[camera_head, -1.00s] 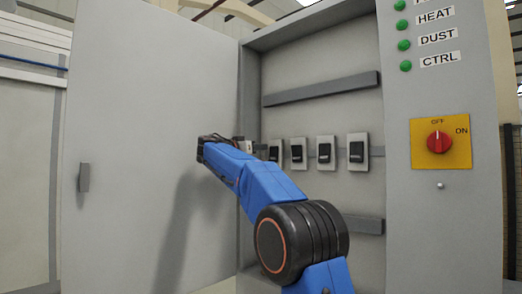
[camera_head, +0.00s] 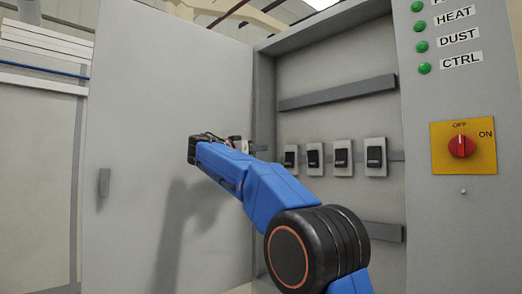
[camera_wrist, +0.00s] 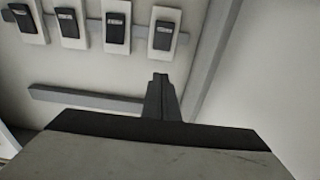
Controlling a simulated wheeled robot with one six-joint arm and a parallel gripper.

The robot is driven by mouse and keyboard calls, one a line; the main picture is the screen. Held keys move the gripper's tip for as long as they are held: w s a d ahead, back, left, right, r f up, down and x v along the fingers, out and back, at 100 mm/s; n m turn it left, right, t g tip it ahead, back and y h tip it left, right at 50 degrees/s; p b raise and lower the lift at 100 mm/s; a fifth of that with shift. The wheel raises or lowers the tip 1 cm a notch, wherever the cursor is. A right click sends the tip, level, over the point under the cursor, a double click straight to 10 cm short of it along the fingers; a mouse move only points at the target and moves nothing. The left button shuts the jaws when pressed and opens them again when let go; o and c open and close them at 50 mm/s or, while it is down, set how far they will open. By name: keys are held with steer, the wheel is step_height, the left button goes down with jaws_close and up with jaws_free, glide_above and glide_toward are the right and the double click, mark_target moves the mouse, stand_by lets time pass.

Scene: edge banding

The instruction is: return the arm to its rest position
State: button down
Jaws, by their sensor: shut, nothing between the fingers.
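My gripper (camera_wrist: 161,82) shows in the wrist view with its fingers together and nothing between them. It points into the open cabinet, just below the rightmost breaker (camera_wrist: 164,32) of that view, and I cannot tell how far it is from it. In the head view my blue arm reaches up and left across the cabinet opening. Its wrist end is in front of the open door (camera_head: 170,110), and the gripper itself is mostly hidden there behind the wrist and arm.
Several breakers (camera_head: 343,157) sit in a row on a rail inside the cabinet. A grey bar (camera_head: 337,92) runs above them. Right of the opening, a panel (camera_head: 440,230) carries green lamps (camera_head: 421,47) and a red rotary switch (camera_head: 461,146) on yellow, its mark near OFF.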

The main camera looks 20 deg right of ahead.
steer(key=s+f+n+y, duration=0.9)
steer(key=s+f, duration=1.2)
steer(key=f, duration=0.4)
steer(key=s+a+f+n+y, duration=0.1)
steer(key=s+a+f+y, duration=0.2)
steer(key=s+f, duration=0.6)
steer(key=s+a+f+n+g+y, duration=0.1)
steer(key=s+a+f+n+y, duration=0.1)
steer(key=s+a+f, duration=0.3)
steer(key=s+a+f+n+y, duration=0.2)
steer(key=s+a+f, duration=0.3)
steer(key=s+f, duration=0.9)
step_height(320, 180, down, 5)
steer(key=shift+g+y, duration=0.3)
steer(key=shift+y, duration=0.6)
